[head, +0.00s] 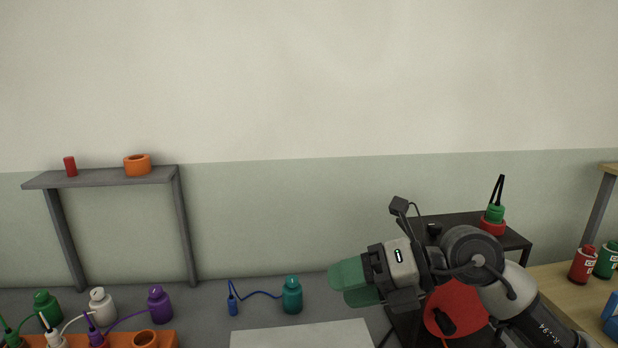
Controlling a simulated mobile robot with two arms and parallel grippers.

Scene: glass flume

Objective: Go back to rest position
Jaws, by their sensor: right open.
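My right gripper (352,280) has green fingertips and comes in from the right on my arm. It points left above the back of the grey bench and holds nothing that I can see. A gap shows between its fingers, though one finger partly overlaps the other from this angle. A teal bottle (292,296) with a blue cord to a small blue plug (233,303) stands to the left of it, apart from it. My left gripper does not show.
A grey shelf (100,181) holds a red cylinder (70,166) and an orange ring (137,165). Green, white and purple (159,305) bottles stand behind an orange rack (160,339). A dark stand (517,239) is behind my right arm. Red and green bottles (583,264) stand at right.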

